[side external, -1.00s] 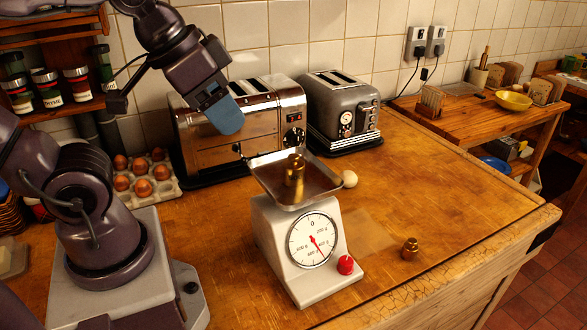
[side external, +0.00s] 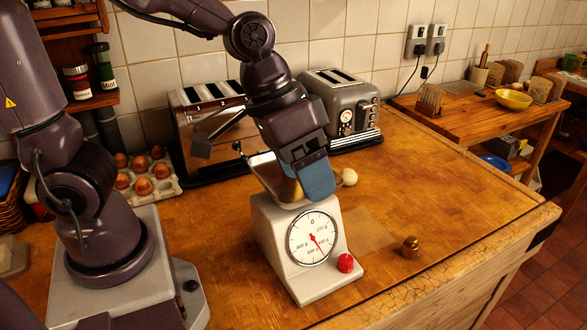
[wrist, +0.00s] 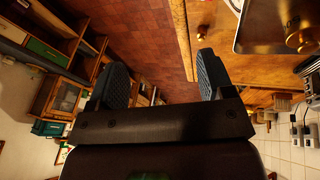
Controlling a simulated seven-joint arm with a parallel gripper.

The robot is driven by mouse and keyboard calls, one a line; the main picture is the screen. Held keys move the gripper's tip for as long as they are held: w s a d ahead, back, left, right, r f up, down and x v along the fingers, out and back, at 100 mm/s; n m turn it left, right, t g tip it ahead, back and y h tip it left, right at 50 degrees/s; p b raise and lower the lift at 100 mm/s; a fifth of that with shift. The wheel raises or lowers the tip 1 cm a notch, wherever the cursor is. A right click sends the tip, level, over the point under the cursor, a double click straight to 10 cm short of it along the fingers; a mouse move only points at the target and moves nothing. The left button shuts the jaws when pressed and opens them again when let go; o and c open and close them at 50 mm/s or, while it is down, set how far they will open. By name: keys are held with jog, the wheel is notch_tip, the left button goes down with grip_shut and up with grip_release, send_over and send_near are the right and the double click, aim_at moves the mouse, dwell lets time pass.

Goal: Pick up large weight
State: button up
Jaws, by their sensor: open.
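The kitchen scale (side external: 270,235) stands on the wooden counter with its metal tray (side external: 262,168) on top. A brass weight sits on the tray; in the side view my gripper hides it. In the wrist view this brass weight (wrist: 303,38) stands on the tray (wrist: 262,28) at the upper right, outside the fingers. A smaller-looking brass weight (side external: 410,247) stands on the counter right of the scale. My gripper (side external: 317,182), with blue fingertips, is tilted down in front of the tray. In the wrist view my gripper (wrist: 162,78) is open and empty.
A chrome toaster (side external: 210,130) and a grey toaster (side external: 342,108) stand behind the scale. A white egg (side external: 349,177) lies beside the tray. An egg carton (side external: 160,190) is at the left.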

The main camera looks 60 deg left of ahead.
jog(key=w+d+f+n+t+y, duration=0.1)
jog(key=w+d+f+n+t, duration=0.3)
jog(key=w, duration=0.4)
jog(key=w+d+f+n+t+y, duration=0.1)
jog(key=w+d+f+n+t, duration=0.2)
jog(key=w+f, duration=0.45)
jog(key=a+f+n+g+y, duration=0.1)
jog(key=a+f+n+y, duration=0.35)
jog(key=y, duration=0.45)
jog(key=s+a+r+n+g+y, duration=0.6)
jog(key=s+r+n+g+y, duration=0.1)
jog(key=s+g+y, duration=0.25)
jog(key=shift+y, duration=0.25)
jog(key=a, duration=0.7)
jog(key=shift+s+a, duration=0.1)
jog(key=shift+a, duration=0.15)
jog(key=a, duration=0.5)
jog(key=shift+w+r, duration=0.1)
jog(key=shift+w, duration=0.15)
